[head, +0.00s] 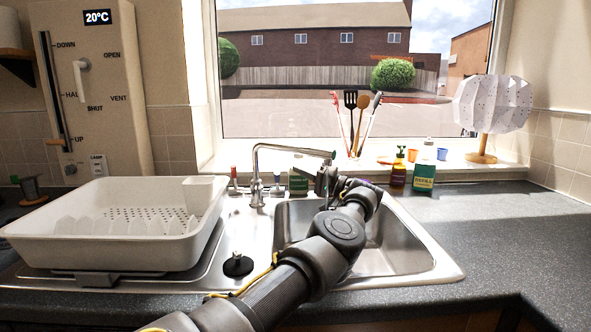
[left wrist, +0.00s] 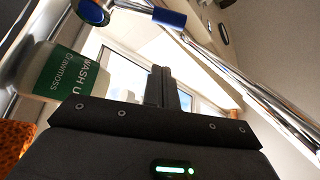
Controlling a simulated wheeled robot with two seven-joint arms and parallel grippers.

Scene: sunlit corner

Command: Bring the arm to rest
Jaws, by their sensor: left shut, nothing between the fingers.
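My left arm reaches up from the bottom of the head view, over the sink. My left gripper (head: 323,180) is above the back of the sink basin, close to the tap's spout end. In the left wrist view its two fingers (left wrist: 164,72) are together, with nothing between them. A bottle with a green label (left wrist: 62,78) is to the left of the fingers in that view, and a gap shows between them. My right gripper is not in view.
The chrome tap (head: 257,170) arches beside the gripper. The sink (head: 425,262) lies under my arm. A white dish rack (head: 110,252) stands left. Bottles (head: 424,170) and a utensil pot (head: 355,145) stand behind. The right worktop (head: 510,235) is clear.

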